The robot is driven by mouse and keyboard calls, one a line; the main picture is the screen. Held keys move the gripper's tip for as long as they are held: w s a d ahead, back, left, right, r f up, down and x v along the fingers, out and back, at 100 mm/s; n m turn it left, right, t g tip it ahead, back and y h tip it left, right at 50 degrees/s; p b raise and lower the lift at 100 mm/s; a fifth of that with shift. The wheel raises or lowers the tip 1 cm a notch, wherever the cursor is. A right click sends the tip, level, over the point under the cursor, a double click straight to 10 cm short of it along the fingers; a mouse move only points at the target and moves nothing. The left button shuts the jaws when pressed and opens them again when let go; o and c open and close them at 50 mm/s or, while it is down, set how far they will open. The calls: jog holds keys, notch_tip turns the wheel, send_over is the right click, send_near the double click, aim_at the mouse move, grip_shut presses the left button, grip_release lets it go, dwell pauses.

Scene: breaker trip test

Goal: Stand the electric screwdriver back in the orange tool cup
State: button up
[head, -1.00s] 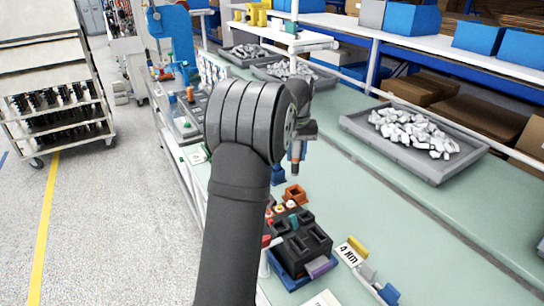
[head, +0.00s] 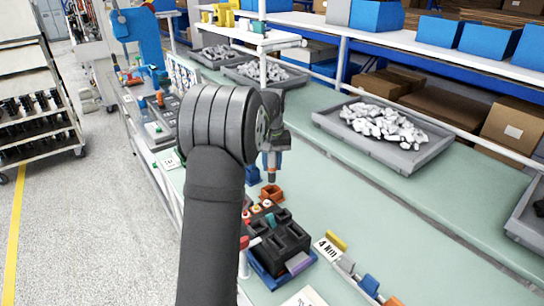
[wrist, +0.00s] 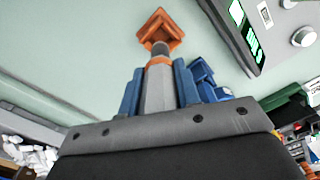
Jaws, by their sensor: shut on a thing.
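The electric screwdriver (wrist: 158,90) has a grey body, an orange ring and a dark end. My gripper (wrist: 157,82) is shut on it, with a blue finger on each side. In the head view my gripper (head: 271,157) holds the screwdriver (head: 272,173) roughly upright, its lower end just above the orange tool cup (head: 271,193). In the wrist view the dark end overlaps the near edge of the orange cup (wrist: 160,22). I cannot tell whether it is inside the rim. The gripper's upper part is partly hidden by my arm.
A blue cup (head: 253,176) stands close beside the orange one. A black block holder (head: 283,247) and a button box (head: 258,211) stand nearer. A grey tray of white parts (head: 372,153) lies at the right. The green bench (head: 350,215) between is mostly clear.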

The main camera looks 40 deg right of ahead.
aim_at(272, 181)
jog(key=shift+f, duration=0.8)
jog(key=shift+f, duration=2.75)
dwell(0.5)
jog(key=o, duration=1.1)
notch_tip(272, 181, up, 18)
jog(key=shift+f, duration=0.25)
jog(key=shift+f, duration=0.1)
notch_tip(272, 181, down, 17)
jog(key=shift+f, duration=0.15)
